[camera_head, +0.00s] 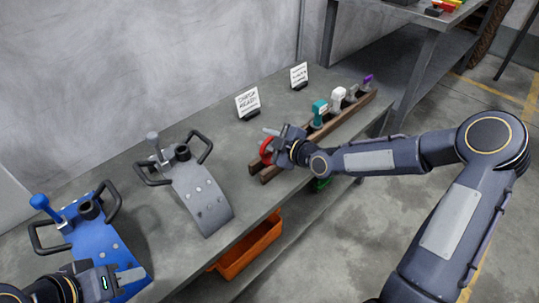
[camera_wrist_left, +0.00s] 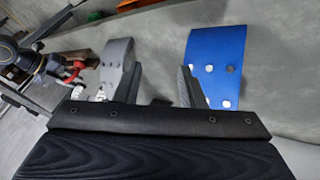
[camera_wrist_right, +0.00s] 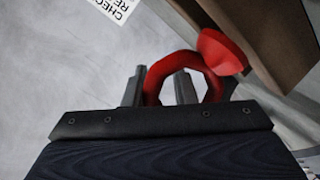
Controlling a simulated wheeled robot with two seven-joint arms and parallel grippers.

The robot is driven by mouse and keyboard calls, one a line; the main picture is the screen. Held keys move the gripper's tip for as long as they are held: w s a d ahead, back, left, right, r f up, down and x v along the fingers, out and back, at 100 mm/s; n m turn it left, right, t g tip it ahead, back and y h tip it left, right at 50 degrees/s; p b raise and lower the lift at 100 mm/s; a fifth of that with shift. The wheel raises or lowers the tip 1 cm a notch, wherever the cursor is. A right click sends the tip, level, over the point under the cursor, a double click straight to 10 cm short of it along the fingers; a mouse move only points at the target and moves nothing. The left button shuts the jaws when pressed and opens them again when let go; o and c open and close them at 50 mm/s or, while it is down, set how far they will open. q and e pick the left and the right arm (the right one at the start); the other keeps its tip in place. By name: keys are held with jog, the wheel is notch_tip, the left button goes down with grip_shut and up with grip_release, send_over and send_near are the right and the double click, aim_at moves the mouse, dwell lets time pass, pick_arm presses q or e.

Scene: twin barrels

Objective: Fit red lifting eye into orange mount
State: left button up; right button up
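The red lifting eye (camera_head: 266,150) is a red ring at the fingertips of my right gripper (camera_head: 274,142), above the near end of the wooden rack. In the right wrist view the red eye (camera_wrist_right: 225,52) has a wide red base towards the rack. My right gripper's fingers (camera_wrist_right: 160,88) stand apart around one side of the ring, with a gap visible. My left gripper (camera_head: 125,277) is open and empty beside the blue curved part; its spread fingers (camera_wrist_left: 160,88) show in the left wrist view. I cannot make out an orange mount.
The wooden rack (camera_head: 335,122) holds teal (camera_head: 319,113), white (camera_head: 338,97), grey (camera_head: 352,93) and purple (camera_head: 367,80) pieces. Grey (camera_head: 203,195) and blue (camera_head: 100,250) curved parts with black handles stand on the bench. Signs (camera_head: 247,102) stand behind. An orange bin (camera_head: 247,247) is below.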

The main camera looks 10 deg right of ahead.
grip_shut()
jog(key=shift+r, duration=0.2)
